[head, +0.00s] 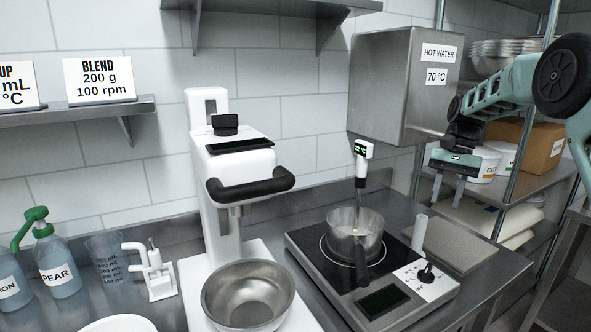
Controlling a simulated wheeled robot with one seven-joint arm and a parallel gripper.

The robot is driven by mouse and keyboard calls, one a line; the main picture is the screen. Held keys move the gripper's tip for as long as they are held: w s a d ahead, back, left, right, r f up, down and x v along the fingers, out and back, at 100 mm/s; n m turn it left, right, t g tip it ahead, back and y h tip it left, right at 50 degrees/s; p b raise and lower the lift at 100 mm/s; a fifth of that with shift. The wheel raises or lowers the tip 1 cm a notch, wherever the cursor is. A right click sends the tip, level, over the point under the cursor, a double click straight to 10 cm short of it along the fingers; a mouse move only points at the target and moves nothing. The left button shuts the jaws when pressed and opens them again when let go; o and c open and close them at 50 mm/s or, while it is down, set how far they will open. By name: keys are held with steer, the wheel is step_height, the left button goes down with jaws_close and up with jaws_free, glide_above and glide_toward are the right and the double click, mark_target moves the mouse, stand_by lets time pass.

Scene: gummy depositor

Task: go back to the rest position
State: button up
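My gripper (447,186) hangs at the right of the head view, pointing down, on my teal arm. Its two fingers are spread apart with nothing visible between them. It is in the air above the right end of the counter, in front of the shelf rack, and appears clear of the surfaces around it.
A small pot (343,240) with a thermometer (361,160) stands on the hot plate (310,262). A white mixer (222,165) with a steel bowl (225,300) is left of it. The hot water box (385,90) and shelf rack (545,180) are near my arm.

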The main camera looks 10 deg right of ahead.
steer(key=s+a+r+n+h, duration=0.1)
steer(key=s+a+n, duration=0.4)
steer(key=a, duration=0.7)
steer(key=s+a+n, duration=0.3)
steer(key=s+a, duration=0.5)
steer(key=a, duration=0.4)
steer(key=s+a+f+n+t, duration=0.1)
steer(key=s+a+n, duration=0.1)
steer(key=s, duration=0.5)
steer(key=s+a+f+n+t+h, duration=0.1)
steer(key=s+n, duration=0.3)
steer(key=s, duration=0.4)
steer(key=s+a+f+n+t, duration=0.1)
steer(key=s+a+f+n, duration=0.1)
steer(key=s, duration=0.6)
steer(key=shift+a+f+n+h, duration=0.3)
steer(key=shift+a+n, duration=0.1)
steer(key=shift+a, duration=0.35)
